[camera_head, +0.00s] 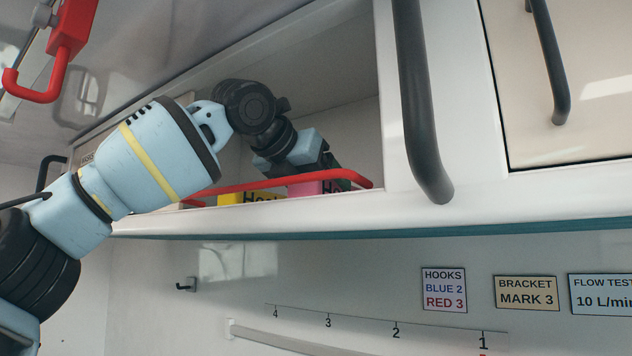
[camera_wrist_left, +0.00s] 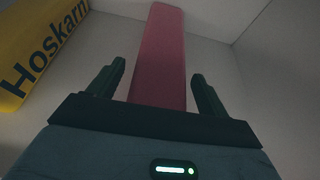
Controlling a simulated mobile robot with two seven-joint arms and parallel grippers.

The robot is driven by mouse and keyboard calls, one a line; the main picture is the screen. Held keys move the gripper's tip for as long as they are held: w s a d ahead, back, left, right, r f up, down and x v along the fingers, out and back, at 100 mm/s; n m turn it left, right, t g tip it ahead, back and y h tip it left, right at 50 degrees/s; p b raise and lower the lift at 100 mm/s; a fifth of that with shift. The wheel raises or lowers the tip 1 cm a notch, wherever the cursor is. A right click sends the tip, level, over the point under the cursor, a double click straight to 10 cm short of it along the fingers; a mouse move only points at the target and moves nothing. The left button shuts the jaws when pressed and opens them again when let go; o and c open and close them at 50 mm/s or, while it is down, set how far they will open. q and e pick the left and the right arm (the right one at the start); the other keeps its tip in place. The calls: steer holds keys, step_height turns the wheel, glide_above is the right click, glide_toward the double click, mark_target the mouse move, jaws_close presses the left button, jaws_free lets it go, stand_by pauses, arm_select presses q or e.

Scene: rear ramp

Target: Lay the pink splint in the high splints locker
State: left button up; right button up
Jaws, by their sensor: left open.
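The pink splint (camera_head: 305,188) lies inside the open high locker (camera_head: 300,218), behind its red front rail. In the left wrist view the pink splint (camera_wrist_left: 160,55) stretches away from the gripper along the locker floor. My left gripper (camera_head: 322,168) has reached into the locker, above and behind the splint's near end. In the left wrist view its two dark fingers (camera_wrist_left: 158,72) stand open, one on each side of the splint, with gaps visible. The splint's near end is hidden behind the gripper body. My right gripper is in neither view.
A yellow splint marked Hoskarn (camera_wrist_left: 40,50) lies left of the pink one, also seen behind the rail (camera_head: 230,198). The red rail (camera_head: 270,184) runs along the opening. A dark handle (camera_head: 425,110) stands just right of it. A red bracket (camera_head: 60,50) hangs upper left.

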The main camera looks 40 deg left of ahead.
arm_select(q)
steer(key=shift+s+r, duration=0.2)
steer(key=shift+r, duration=0.05)
steer(key=v, duration=1.1)
steer(key=shift+s+d+r, duration=0.1)
steer(key=shift+s, duration=0.15)
